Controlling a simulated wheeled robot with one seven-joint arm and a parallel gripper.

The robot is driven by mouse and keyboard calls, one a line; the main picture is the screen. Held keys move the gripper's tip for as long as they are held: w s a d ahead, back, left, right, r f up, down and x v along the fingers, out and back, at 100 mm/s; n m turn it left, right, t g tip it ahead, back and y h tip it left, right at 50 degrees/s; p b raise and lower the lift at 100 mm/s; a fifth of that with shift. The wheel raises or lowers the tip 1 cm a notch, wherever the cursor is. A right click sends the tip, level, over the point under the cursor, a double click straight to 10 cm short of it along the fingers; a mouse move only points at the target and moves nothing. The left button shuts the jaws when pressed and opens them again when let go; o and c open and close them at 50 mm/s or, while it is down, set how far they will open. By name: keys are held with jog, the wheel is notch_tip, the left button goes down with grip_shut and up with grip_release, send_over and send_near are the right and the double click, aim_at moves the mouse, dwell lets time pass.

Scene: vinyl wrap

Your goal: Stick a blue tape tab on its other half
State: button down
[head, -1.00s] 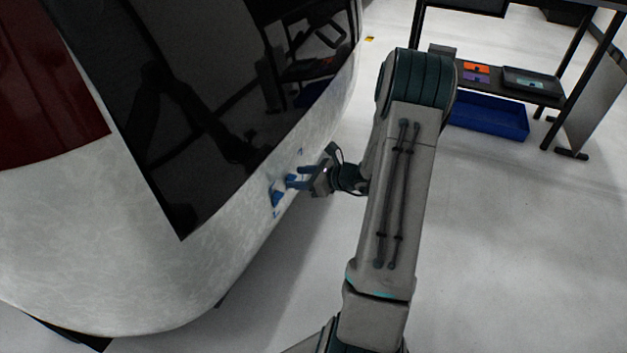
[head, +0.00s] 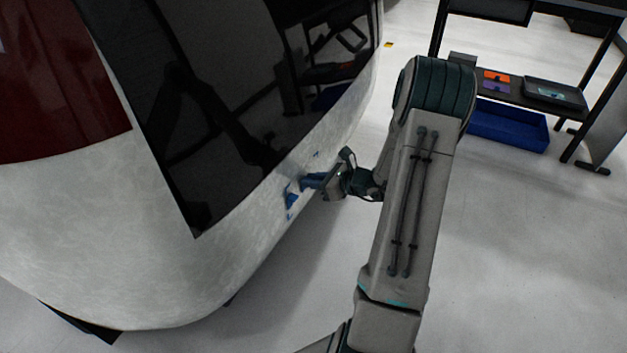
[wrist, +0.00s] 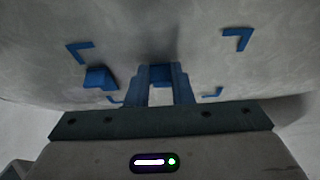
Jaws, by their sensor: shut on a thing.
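My gripper (head: 306,181) has its blue fingers at the pale, patterned side of the vehicle (head: 240,230), just below the dark window. In the wrist view my gripper (wrist: 163,80) is shut on a blue tape tab (wrist: 161,75), which shows between the fingertips. Whether this tab touches the panel I cannot tell. A second blue block-like tab (wrist: 100,77) sits on the panel to the left of the fingers; it also shows in the head view (head: 291,198). Blue corner marks surround the area, one at upper left (wrist: 78,51) and one at upper right (wrist: 238,38).
A dark shelf table (head: 510,88) with orange and purple items stands at the back right, with a blue bin (head: 508,125) beneath it. The pale floor (head: 500,250) right of my arm is clear. The vehicle body fills the left.

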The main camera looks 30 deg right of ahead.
jog(key=shift+s+d, duration=0.45)
jog(key=shift+s, duration=0.15)
dwell(0.4)
jog(key=s+d, duration=0.4)
jog(key=s, duration=0.1)
jog(key=shift+s+p, duration=0.3)
jog(key=shift+p, duration=0.1)
dwell(0.6)
jog(key=shift+a, duration=0.1)
